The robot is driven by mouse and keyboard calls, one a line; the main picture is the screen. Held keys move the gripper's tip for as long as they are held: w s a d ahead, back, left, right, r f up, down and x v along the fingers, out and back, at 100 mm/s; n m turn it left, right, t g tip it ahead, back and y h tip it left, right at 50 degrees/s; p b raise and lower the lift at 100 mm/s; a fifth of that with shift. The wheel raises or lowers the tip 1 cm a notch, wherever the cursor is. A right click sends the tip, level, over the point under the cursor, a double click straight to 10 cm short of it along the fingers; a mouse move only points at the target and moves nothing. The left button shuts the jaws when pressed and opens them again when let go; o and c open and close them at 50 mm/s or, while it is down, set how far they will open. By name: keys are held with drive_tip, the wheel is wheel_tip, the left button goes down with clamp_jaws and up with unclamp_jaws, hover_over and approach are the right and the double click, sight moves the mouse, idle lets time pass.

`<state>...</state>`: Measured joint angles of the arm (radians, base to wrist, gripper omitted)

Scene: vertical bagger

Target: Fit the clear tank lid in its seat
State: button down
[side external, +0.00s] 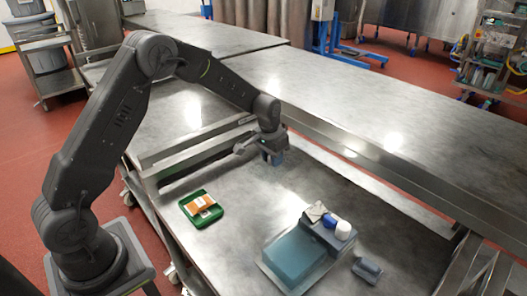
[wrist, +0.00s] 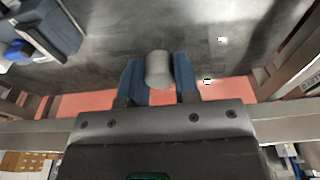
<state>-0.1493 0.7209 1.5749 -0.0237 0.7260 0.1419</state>
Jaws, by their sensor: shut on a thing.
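My gripper (wrist: 158,80) has its blue fingers closed on a pale grey, rounded piece (wrist: 159,66) in the wrist view. I cannot tell from its look whether this is the clear lid. In the side view my gripper (side external: 273,157) is raised above the steel table, behind and left of a blue-grey block-shaped unit (side external: 296,258). A grey housing (side external: 318,232) adjoins this unit, with a white cap (side external: 343,230) and a blue cap (side external: 329,220) on top. Part of the housing shows at the wrist view's upper left (wrist: 58,25). The lid's seat is not clear to see.
A green tray (side external: 207,219) holding an orange and white packet (side external: 199,204) lies on the table at left. A small grey part (side external: 367,269) lies right of the unit. A raised steel beam (side external: 350,152) runs behind my gripper. The table between tray and unit is bare.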

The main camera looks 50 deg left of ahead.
drive_tip(key=s+d+r+n+g, duration=0.15)
drive_tip(key=s+d+n, duration=0.45)
drive_tip(key=d+n, duration=0.8)
drive_tip(key=s+d+r+n+g, duration=0.15)
drive_tip(key=s+d+n, duration=0.65)
drive_tip(key=n, duration=1.2)
drive_tip(key=shift+w+d+f, duration=0.1)
drive_tip(key=shift+w+f, duration=0.1)
drive_tip(key=shift+f, duration=0.75)
drive_tip(key=shift+w+d+f, duration=0.1)
drive_tip(key=shift+w+f, duration=0.1)
drive_tip(key=shift+f, duration=0.8)
drive_tip(key=shift+w+d+f, duration=0.1)
drive_tip(key=shift+w+f, duration=0.1)
drive_tip(key=shift+f, duration=0.75)
drive_tip(key=shift+f, duration=0.25)
drive_tip(key=shift+f, duration=0.7)
